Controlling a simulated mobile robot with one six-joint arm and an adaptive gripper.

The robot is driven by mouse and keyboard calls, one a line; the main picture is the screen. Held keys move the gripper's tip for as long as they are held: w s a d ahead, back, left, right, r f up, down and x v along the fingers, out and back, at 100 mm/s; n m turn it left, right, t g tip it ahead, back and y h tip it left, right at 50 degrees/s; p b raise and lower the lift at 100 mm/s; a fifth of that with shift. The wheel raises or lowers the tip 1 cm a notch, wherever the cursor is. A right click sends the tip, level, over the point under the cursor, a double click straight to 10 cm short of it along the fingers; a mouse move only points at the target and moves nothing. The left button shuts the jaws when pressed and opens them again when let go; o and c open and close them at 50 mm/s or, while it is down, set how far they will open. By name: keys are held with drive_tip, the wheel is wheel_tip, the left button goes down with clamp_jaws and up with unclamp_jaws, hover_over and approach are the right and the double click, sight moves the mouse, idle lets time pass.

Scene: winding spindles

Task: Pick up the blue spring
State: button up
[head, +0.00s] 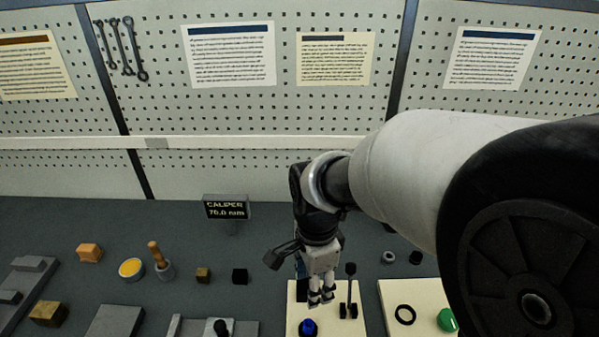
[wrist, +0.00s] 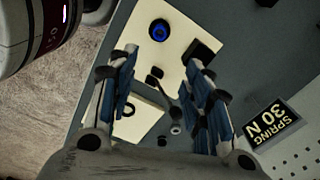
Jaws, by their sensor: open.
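The blue spring (head: 308,327) appears as a small round blue piece on a cream board (head: 297,311) at the bottom of the head view. In the wrist view it is a blue ring with a dark centre (wrist: 159,31), near the top. My gripper (head: 321,297) hangs above the same board, slightly behind and to the right of the blue piece. In the wrist view my gripper (wrist: 163,58) has its two fingers spread with nothing held between them. The blue piece lies beyond the fingertips, apart from them.
A black upright lever (head: 350,290) stands close to the right of my gripper. Another cream board at right carries a black ring (head: 405,314) and a green knob (head: 447,320). A caliper display (head: 226,207) stands behind left. A spring sign (wrist: 271,122) shows in the wrist view.

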drive_tip(key=b, duration=0.5)
approach(308, 323)
drive_tip(key=f, duration=0.5)
drive_tip(key=shift+w+d+f, duration=0.1)
drive_tip(key=shift+w+d, duration=0.1)
drive_tip(key=shift+d, duration=0.05)
drive_tip(key=f, duration=0.1)
drive_tip(key=f+b, duration=0.1)
drive_tip(key=f, duration=0.1)
drive_tip(key=f+b, duration=0.1)
drive_tip(key=f, duration=0.1)
drive_tip(key=shift+s+a+f, duration=0.15)
drive_tip(key=shift+s+a, duration=0.05)
drive_tip(key=shift+a, duration=0.1)
drive_tip(key=shift+c, duration=0.2)
drive_tip(key=c, duration=0.9)
